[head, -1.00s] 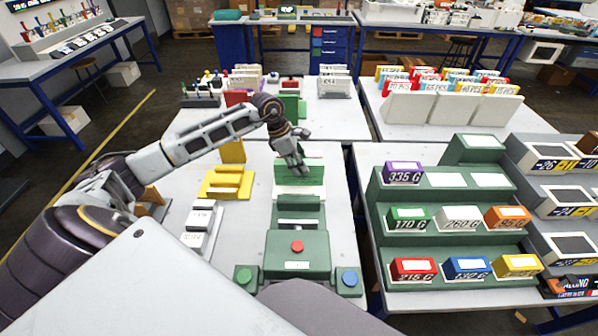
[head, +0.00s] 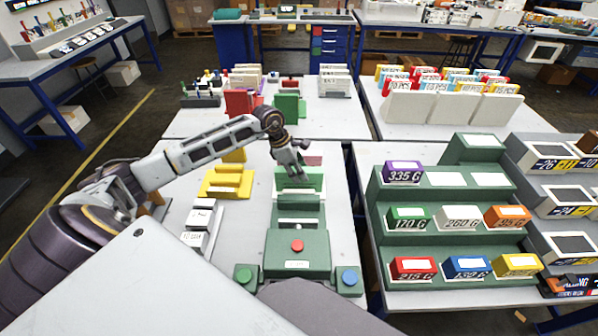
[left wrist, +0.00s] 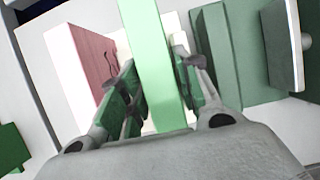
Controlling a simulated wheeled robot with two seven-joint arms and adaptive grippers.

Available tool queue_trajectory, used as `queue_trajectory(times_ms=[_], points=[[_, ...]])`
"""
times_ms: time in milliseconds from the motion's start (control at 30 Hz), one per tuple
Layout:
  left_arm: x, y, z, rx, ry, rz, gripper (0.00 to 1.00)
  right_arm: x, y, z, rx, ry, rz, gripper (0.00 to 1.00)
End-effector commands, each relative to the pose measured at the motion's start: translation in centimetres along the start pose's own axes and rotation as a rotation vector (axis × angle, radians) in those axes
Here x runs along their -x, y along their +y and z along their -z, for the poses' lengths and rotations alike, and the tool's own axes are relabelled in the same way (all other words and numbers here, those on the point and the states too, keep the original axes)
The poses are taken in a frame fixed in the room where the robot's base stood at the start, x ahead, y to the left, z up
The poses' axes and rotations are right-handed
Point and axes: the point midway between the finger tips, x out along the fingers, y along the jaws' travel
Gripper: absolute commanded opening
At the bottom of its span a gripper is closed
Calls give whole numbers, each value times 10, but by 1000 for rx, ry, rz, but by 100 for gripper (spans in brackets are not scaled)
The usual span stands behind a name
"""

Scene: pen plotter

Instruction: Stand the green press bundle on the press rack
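The green press bundle (head: 299,178) stands upright as a broad green panel behind the green press machine (head: 297,248). A white strip (head: 298,192), perhaps part of the press rack, shows at its foot. In the left wrist view the bundle's green top edge (left wrist: 150,65) runs between the fingers. My left gripper (head: 297,165) points down at the bundle; in the left wrist view its fingers (left wrist: 158,88) straddle the green edge, with a slim gap visible on the left side. The fingertips are partly hidden. My right gripper is not in view.
A pink panel (left wrist: 85,60) stands close beside the bundle. A yellow stand (head: 227,182) and white blocks (head: 203,220) are to the left. Red (head: 240,103) and green (head: 287,106) panels stand on the table behind. A tiered green rack (head: 445,225) is at right.

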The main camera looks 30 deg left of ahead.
Motion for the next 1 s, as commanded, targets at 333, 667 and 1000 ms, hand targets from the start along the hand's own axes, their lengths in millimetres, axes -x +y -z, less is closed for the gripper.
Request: queue_trajectory(times_ms=[333, 667, 1000], points=[[0, 0, 0, 0, 0, 0, 50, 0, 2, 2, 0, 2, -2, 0], [6, 0, -1, 0, 0, -1, 50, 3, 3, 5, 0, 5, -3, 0], [42, 1, 0, -1, 1, -2, 50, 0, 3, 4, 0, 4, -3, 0]])
